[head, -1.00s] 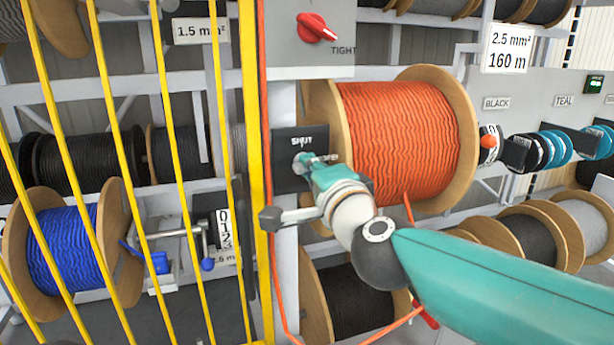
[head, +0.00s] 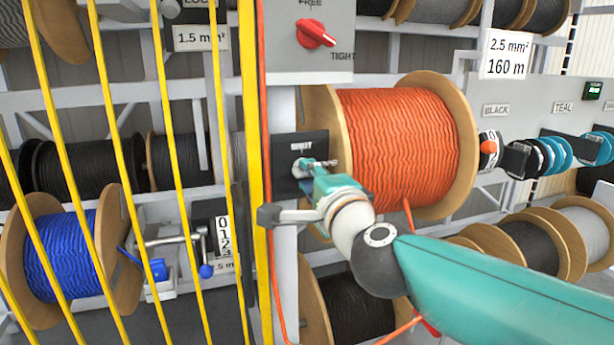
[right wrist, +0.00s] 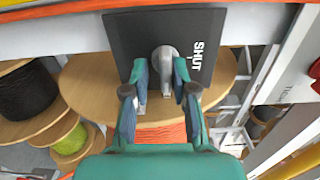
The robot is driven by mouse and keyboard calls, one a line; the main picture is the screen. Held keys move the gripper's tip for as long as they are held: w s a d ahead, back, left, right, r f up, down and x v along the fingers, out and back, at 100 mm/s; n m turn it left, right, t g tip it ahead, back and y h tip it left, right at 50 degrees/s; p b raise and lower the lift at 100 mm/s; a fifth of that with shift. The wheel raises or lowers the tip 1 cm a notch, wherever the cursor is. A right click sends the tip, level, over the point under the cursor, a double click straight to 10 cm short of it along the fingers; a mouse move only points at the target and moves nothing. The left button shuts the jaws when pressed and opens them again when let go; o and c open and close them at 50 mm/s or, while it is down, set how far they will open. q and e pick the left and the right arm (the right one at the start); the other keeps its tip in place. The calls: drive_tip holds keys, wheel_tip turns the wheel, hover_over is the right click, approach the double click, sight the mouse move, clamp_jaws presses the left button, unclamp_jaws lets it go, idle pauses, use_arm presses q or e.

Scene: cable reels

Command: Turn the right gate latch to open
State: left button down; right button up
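The right gate latch is a black plate (head: 287,187) with a grey knob and lever (head: 300,166), on the grey post beside the orange cable reel. The word SHUT shows above the knob. The lever appears to point right, and the label at its right is covered. My teal right gripper (head: 322,166) is at the lever. In the right wrist view the gripper (right wrist: 160,78) has its fingers parted, one on each side of the grey lever (right wrist: 166,83), with gaps visible. SHUT also shows on the plate (right wrist: 118,38) there. My left gripper is not in view.
An orange cable reel (head: 400,145) stands close right of the latch. A grey panel with a red FREE/TIGHT knob (head: 316,34) is above. Yellow gate bars (head: 258,120) and an orange cable run left of the post. A blue reel (head: 62,255) stands behind the bars.

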drive_tip(key=shift+o, duration=0.3)
drive_tip(key=shift+r, duration=0.15)
drive_tip(key=v, duration=1.2)
